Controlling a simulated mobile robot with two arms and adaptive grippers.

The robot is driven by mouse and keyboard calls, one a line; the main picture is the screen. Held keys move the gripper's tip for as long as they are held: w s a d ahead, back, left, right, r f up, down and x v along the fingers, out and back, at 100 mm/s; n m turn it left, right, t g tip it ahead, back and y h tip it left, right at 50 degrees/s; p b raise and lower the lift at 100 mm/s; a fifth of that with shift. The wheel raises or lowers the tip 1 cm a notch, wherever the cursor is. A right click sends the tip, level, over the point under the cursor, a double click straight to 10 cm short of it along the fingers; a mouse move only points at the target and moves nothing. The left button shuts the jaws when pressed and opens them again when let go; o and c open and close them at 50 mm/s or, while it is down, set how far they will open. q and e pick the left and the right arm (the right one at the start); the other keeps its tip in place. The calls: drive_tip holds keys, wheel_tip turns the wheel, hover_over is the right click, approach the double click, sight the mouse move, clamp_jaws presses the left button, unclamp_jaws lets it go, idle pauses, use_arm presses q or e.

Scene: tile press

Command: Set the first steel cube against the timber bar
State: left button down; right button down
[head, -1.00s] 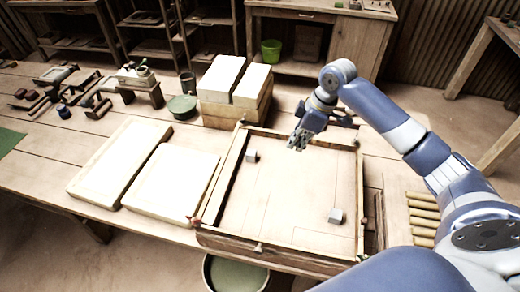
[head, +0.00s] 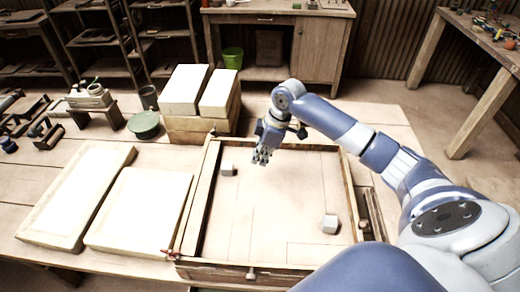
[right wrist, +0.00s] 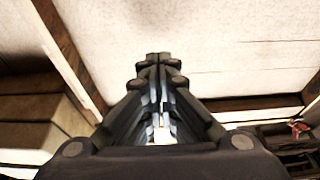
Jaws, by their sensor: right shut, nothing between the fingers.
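A small grey steel cube (head: 227,169) lies at the left inside a shallow wooden frame (head: 215,272), close to its left side. A second grey cube (head: 329,223) lies near the front right of the frame. A long timber bar (head: 197,203) runs along the frame's left side; the left cube sits a little right of it, seemingly apart. My right gripper (head: 262,158) is shut and empty, above the frame's floor and just right of the left cube. Its closed fingers also show in the right wrist view (right wrist: 157,62), where I cannot make out a cube. My left gripper is out of view.
Two pale slabs (head: 140,210) lie left of the frame. Stacked pale blocks (head: 185,91) on a wooden base stand behind it. A green round dish (head: 144,125) is at back left. The frame's middle floor is clear.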

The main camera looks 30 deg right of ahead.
sight(233, 171)
drive_tip(key=x, duration=0.4)
drive_tip(key=shift+w+f, duration=0.1)
drive_tip(key=shift+w, duration=0.05)
drive_tip(key=w+a+p, duration=0.1)
drive_tip(key=a, duration=0.1)
drive_tip(key=shift+w+a+f+p, duration=0.3)
drive_tip(key=shift+w+f+p, duration=0.05)
drive_tip(key=shift+w, duration=0.05)
drive_tip(key=shift+w+a+f, duration=0.15)
drive_tip(key=shift+w+a, duration=0.3)
drive_tip(key=shift+w+a+p, duration=0.3)
drive_tip(key=shift+w+a, duration=0.45)
drive_tip(key=shift+a, duration=0.25)
